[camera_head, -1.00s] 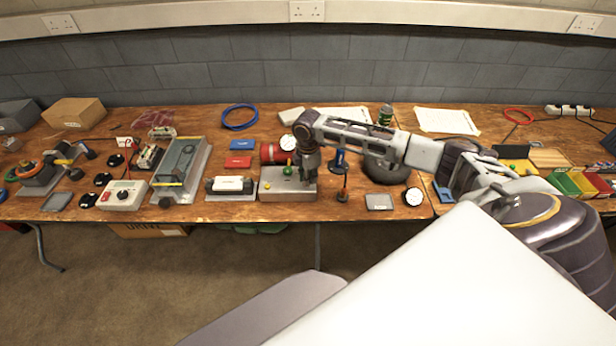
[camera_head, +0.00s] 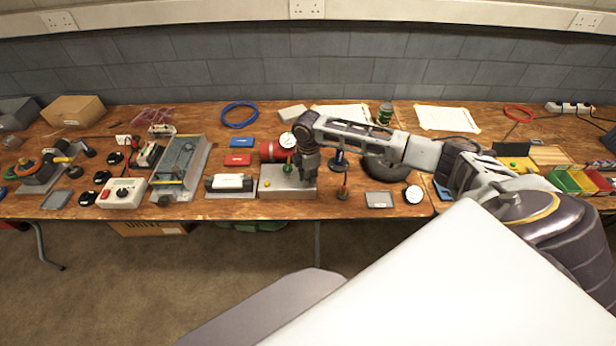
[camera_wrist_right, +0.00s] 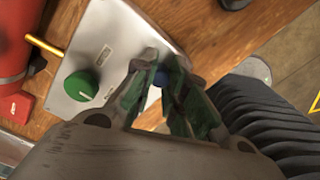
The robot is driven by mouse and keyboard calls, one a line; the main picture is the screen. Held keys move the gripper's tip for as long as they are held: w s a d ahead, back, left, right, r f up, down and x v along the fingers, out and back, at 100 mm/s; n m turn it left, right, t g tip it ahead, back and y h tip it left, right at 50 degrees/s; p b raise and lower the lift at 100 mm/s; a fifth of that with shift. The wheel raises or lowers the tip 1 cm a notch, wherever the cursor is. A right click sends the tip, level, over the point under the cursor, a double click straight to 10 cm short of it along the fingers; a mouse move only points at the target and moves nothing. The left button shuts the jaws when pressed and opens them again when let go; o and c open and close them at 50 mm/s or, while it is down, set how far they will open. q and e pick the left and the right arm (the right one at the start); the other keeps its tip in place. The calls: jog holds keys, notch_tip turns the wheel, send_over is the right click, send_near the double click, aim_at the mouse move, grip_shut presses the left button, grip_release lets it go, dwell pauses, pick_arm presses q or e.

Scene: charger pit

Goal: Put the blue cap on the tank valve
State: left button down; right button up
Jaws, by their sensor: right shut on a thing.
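My right gripper (camera_head: 309,172) points down over a grey metal box (camera_head: 285,193) near the table's front edge. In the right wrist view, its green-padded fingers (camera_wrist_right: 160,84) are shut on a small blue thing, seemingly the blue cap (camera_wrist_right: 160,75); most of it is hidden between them. A green knob (camera_wrist_right: 82,85) stands on the box beside the gripper and also shows in the head view (camera_head: 288,168). A red tank (camera_head: 269,152) lies behind the box, with a round gauge (camera_head: 287,141) beside it. I cannot tell which part is the valve. My left gripper is out of view.
The front edge is near.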

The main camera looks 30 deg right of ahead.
jog(key=o, duration=0.8)
jog(key=shift+r, duration=0.15)
notch_tip(320, 180, up, 12)
jog(key=shift+f, duration=0.2)
dwell(0.3)
dwell(0.9)
